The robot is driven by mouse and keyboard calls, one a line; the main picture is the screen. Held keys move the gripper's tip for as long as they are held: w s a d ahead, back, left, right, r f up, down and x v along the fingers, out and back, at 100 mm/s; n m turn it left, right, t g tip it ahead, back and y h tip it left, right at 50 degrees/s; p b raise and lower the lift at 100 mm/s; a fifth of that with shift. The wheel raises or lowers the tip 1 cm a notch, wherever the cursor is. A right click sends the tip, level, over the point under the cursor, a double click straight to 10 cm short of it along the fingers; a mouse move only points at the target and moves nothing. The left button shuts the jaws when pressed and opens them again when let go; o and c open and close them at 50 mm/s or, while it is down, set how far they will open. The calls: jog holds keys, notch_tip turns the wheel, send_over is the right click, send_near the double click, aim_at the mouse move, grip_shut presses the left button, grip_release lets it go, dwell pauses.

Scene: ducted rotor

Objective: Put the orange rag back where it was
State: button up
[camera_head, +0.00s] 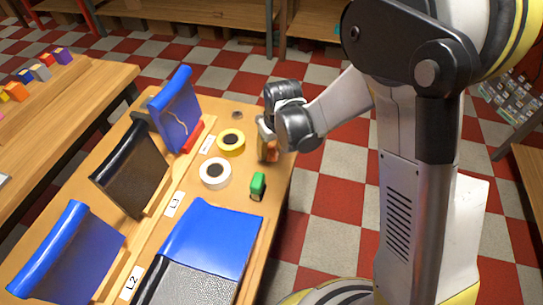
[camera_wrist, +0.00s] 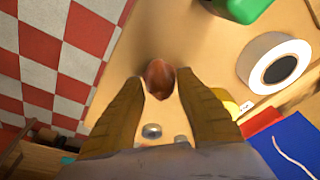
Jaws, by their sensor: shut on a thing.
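My gripper (camera_head: 267,140) points down over the right edge of the wooden table (camera_head: 285,185). It is shut on a small orange-brown thing, which I take to be the orange rag (camera_head: 271,153). In the wrist view the rag (camera_wrist: 159,79) shows as a rounded reddish-brown lump between the two fingertips (camera_wrist: 157,88).
A green block (camera_head: 258,184), a white tape roll (camera_head: 214,174) and a yellow tape roll (camera_head: 231,142) lie nearby. A blue panel (camera_head: 215,235) lies at the front. Tilted blue and black panels (camera_head: 178,115) stand at the left. Bare tabletop lies around the gripper.

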notch_tip(320, 180, down, 2)
jog(key=shift+f+b, duration=0.1)
jog(key=shift+b, duration=0.2)
jog(key=o, duration=1.2)
